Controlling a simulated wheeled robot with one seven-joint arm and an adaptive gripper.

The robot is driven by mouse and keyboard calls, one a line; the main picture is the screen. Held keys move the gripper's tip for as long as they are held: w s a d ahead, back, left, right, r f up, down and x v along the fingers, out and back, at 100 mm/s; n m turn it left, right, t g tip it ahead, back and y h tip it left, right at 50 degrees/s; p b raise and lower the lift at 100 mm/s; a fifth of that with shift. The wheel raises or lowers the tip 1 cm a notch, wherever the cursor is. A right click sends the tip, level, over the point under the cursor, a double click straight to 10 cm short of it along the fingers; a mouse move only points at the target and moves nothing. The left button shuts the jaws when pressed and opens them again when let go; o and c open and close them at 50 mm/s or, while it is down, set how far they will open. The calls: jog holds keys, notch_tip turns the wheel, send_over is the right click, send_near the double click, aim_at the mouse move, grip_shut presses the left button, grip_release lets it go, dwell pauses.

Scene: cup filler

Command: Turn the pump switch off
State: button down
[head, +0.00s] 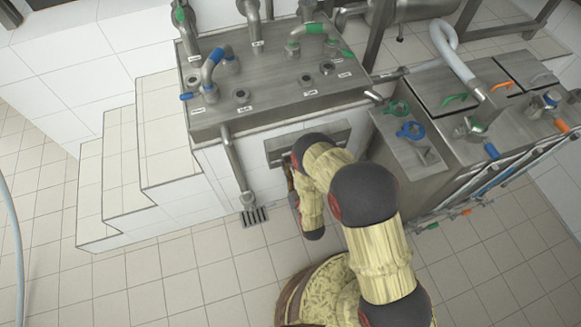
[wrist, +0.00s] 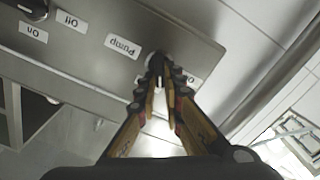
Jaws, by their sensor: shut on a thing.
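The pump switch (wrist: 155,60) is a small round knob on a grey metal panel (wrist: 85,55), beside a white label reading "Pump" (wrist: 122,46). My gripper (wrist: 160,78) reaches it from below in the wrist view, and its fingertips are closed around it. The fingertips cover much of the knob, so which way it points cannot be told. A label to the right of the fingers is partly hidden by them. In the head view the switch is hidden behind my arm; the panel (head: 283,143) shows on the front of the white-tiled block.
A second switch (wrist: 32,8), with "On" (wrist: 33,32) and "Off" (wrist: 70,20) labels, sits at the upper left. A steel pipe (head: 236,165) runs down left of the panel to a floor drain (head: 254,217). A steel counter (head: 415,145) with valves stands to the right.

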jog(key=n, duration=0.3)
jog(key=n+b, duration=0.1)
jog(key=n, duration=0.1)
jog(key=shift+a+f+n, duration=0.25)
jog(key=shift+n, duration=0.05)
jog(key=n, duration=0.4)
jog(key=n+b, duration=0.1)
jog(key=n, duration=0.1)
jog(key=shift+s+a+f, duration=0.1)
jog(key=shift+f, duration=0.2)
jog(key=shift+n, duration=0.3)
jog(key=c, duration=2)
grip_release()
jog(key=shift+o, duration=0.4)
jog(key=v, duration=0.7)
jog(key=shift+s, duration=0.25)
